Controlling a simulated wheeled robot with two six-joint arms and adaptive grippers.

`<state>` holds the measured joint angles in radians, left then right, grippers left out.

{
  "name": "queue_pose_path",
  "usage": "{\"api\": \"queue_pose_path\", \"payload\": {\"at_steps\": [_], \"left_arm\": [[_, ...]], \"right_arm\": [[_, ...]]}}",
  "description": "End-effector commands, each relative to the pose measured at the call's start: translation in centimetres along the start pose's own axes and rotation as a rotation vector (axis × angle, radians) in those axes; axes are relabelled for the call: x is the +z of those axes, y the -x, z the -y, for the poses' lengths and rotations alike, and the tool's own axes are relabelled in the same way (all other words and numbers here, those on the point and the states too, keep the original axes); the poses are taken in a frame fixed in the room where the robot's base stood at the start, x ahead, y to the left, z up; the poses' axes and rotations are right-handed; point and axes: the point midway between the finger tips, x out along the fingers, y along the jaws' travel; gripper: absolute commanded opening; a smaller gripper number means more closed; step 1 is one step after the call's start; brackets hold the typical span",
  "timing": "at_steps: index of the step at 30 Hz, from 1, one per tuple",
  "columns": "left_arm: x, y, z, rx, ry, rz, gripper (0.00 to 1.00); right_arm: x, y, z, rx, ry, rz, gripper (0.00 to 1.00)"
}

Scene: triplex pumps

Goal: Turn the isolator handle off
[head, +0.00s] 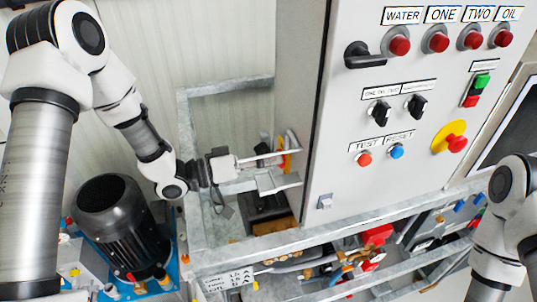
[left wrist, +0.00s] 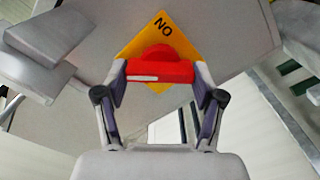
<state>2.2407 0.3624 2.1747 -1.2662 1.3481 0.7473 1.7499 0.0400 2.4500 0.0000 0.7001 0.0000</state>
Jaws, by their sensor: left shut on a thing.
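The isolator handle (left wrist: 160,72) is a red bar on a yellow square plate (left wrist: 137,42), on the side of the grey control cabinet (head: 300,110). In the left wrist view the bar lies across the picture, and the lettering on the plate reads as an upside-down "ON". My left gripper (left wrist: 160,74) is shut on the handle, with one finger at each end of the bar. In the head view the left gripper (head: 290,165) reaches the cabinet's left side, where the red and yellow show only edge-on. My right arm shows at the right edge, but its gripper is out of view.
The cabinet front carries red buttons (head: 400,46), a black door handle (head: 365,56) and a yellow emergency stop (head: 449,137). A grey metal frame (head: 232,258) runs below the left gripper. A black motor (head: 118,220) stands at the lower left.

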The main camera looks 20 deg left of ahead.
Motion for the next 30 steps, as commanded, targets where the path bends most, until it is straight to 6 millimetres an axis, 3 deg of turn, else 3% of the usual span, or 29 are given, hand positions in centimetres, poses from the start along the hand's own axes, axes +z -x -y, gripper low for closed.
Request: {"api": "queue_pose_path", "payload": {"at_steps": [18, 30], "left_arm": [[-0.3, 0.0, 0.1, 0.001, 0.562, -0.005, 0.34], [-0.1, 0.0, 0.2, 0.002, 0.77, -0.005, 0.34]], "right_arm": [[0.0, 2.7, 0.0, 0.0, 0.0, 0.0, 0.4], [0.0, 3.4, 0.0, 0.0, 0.0, 0.0, 0.4]]}}
